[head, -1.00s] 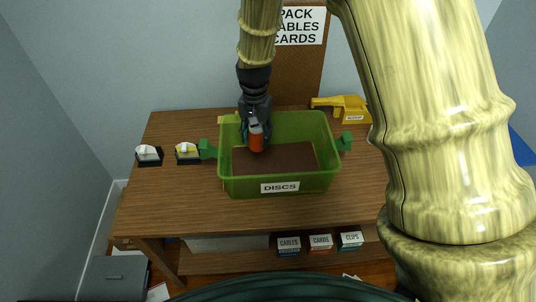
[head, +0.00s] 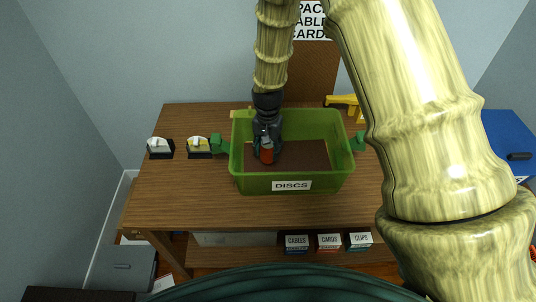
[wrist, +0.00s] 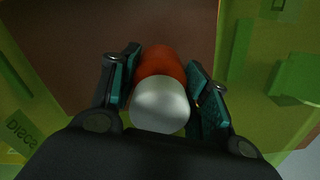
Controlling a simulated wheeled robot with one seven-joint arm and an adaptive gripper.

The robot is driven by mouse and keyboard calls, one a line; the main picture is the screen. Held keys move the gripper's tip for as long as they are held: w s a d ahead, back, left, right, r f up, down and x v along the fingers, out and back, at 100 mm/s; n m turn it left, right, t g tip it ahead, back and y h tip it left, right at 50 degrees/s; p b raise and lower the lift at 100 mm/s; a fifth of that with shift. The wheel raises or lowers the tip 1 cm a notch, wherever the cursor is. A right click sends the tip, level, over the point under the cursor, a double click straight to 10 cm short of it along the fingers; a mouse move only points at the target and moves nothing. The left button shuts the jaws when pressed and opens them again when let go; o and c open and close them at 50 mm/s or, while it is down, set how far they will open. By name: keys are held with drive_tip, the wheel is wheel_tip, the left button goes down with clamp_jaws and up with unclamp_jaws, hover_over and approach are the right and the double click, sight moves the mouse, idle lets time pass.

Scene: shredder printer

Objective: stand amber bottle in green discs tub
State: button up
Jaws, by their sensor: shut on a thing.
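The amber bottle (head: 266,156) is orange-red with a pale cap, and my gripper (head: 267,146) is shut on it. In the wrist view the bottle (wrist: 160,68) sits between the two teal-padded fingers (wrist: 162,95), its white cap towards the camera. The green tub labelled DISCS (head: 291,185) stands on the table, with a brown floor (head: 305,155). The bottle looks upright or nearly so, inside the tub's walls at the left part. I cannot tell whether its base touches the floor.
The tub has green side handles (head: 216,144). A yellow tool (head: 343,101) lies behind right. Labelled boxes (head: 329,243) stand on the shelf below.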

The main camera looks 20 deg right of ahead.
sight(268, 155)
drive_tip(key=shift+f+p, duration=0.3)
drive_tip(key=shift+f, duration=1.5)
drive_tip(key=shift+f, duration=0.1)
drive_tip(key=o, duration=1.1)
drive_tip(key=shift+c, duration=0.2)
drive_tip(key=shift+r+b, duration=1.2)
drive_tip(key=shift+r, duration=4.9)
